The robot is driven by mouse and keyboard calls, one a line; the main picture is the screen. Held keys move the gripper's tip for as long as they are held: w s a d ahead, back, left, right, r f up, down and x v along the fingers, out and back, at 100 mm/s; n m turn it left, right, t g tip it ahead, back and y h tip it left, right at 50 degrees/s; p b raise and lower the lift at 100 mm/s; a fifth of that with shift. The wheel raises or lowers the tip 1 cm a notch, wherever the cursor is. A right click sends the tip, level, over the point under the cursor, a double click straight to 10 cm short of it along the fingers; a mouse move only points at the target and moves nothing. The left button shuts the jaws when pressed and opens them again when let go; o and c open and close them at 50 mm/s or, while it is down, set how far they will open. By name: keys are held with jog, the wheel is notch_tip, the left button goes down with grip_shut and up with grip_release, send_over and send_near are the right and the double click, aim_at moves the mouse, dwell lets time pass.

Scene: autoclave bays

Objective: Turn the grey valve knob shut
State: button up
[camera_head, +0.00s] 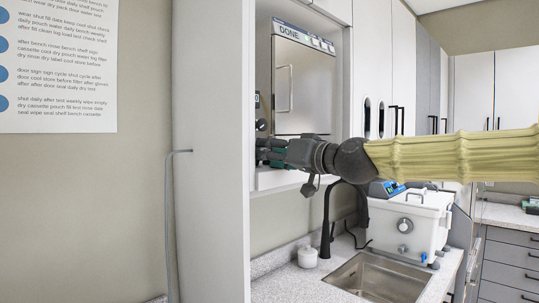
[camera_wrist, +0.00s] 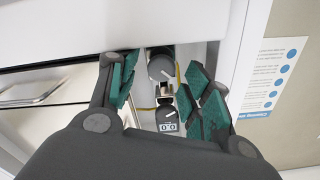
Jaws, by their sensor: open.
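In the wrist view a round grey knob (camera_wrist: 160,68) with a white pointer line sits on the pale front panel. I cannot tell for sure which one is the valve knob. My gripper (camera_wrist: 162,72) is open, its teal-padded fingers on either side of the knobs, with no clear contact.
A tall white cabinet side panel (camera_head: 212,150) stands close left of my gripper. Below are a sink (camera_head: 377,277), a white tank (camera_head: 405,222) with a dial, and a small white jar (camera_head: 307,257). A poster (camera_head: 57,65) hangs on the left wall.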

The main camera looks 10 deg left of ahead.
jog(key=v, duration=1.1)
jog(key=shift+d, duration=0.15)
jog(key=shift+r+p, duration=0.1)
jog(key=shift+p, duration=0.3)
jog(key=shift+w+a+f+n+p, duration=0.1)
jog(key=shift+w+a+n+p, duration=0.85)
jog(key=shift+a+p, duration=1.15)
jog(key=shift+w+a+f+n+p, duration=0.1)
jog(key=shift+w+a+n+p, duration=0.4)
jog(key=shift+w+a+p, duration=1.6)
jog(key=shift+w+a+f+n+p, duration=0.25)
jog(key=shift+a+n+p, duration=0.75)
jog(key=shift+p, duration=2.05)
jog(key=shift+w+a+r+m, duration=0.1)
jog(key=shift+a+m, duration=0.15)
